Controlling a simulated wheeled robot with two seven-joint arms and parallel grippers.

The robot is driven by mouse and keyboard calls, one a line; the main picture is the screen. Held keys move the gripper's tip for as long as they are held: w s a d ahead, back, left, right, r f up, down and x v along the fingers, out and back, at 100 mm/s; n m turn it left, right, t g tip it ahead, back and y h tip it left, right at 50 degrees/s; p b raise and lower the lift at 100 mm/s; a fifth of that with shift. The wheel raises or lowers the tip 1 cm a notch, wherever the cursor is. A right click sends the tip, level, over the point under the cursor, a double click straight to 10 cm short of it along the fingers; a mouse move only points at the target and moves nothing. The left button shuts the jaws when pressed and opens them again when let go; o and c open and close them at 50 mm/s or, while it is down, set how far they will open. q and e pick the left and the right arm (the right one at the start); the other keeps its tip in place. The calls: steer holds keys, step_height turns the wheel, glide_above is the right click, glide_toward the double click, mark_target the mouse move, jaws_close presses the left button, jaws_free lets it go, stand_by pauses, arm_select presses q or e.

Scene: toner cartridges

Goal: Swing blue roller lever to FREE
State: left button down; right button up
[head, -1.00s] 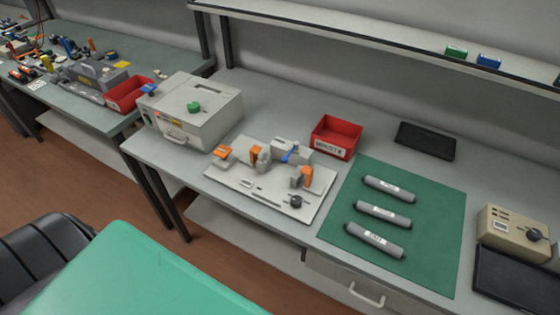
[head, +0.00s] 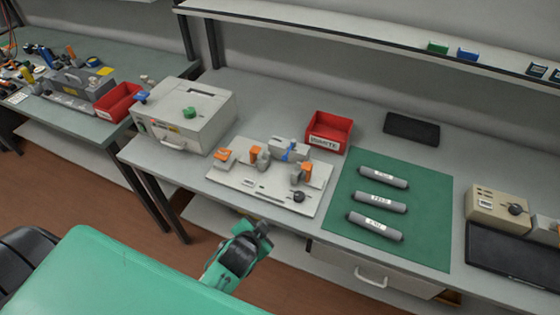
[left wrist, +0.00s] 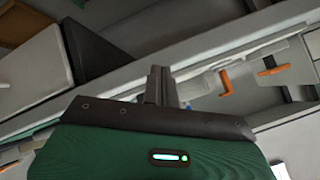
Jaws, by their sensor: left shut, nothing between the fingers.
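The blue roller lever (head: 289,151) stands at the back of a white fixture plate (head: 240,185) on the bench, beside a grey block (head: 281,145). Orange clamp parts (head: 306,169) sit on either side. In the left wrist view, a small blue spot (left wrist: 188,106) shows just past the fingers; I cannot tell if it is the lever. My left gripper (head: 262,227) is in front of the bench edge, apart from the plate. Its fingers are together and empty, also in the left wrist view (left wrist: 160,86). My right gripper is out of view.
A grey box (head: 190,122) with a green knob stands left of the plate. A red bin (head: 330,132) is behind it. A green mat (head: 400,240) with three grey rollers (head: 378,202) lies to the right. A drawer (head: 372,274) is under the bench front.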

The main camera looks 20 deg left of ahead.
mark_target(289, 151)
arm_select(q)
steer(key=w+d+r+m+t, duration=0.1)
steer(key=w+r+m+t, duration=0.2)
steer(key=r, duration=0.3)
steer(key=w+d+r+m+t+h, duration=0.1)
steer(key=w+d+r+m+t, duration=0.1)
steer(key=r, duration=0.4)
steer(key=shift+w+d+m+t+h+p, duration=0.35)
steer(key=shift+w+t, duration=0.25)
steer(key=shift+w, duration=0.65)
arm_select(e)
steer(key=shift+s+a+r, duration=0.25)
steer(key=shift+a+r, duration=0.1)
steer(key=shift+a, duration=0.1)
arm_select(q)
steer(key=shift+r, duration=0.1)
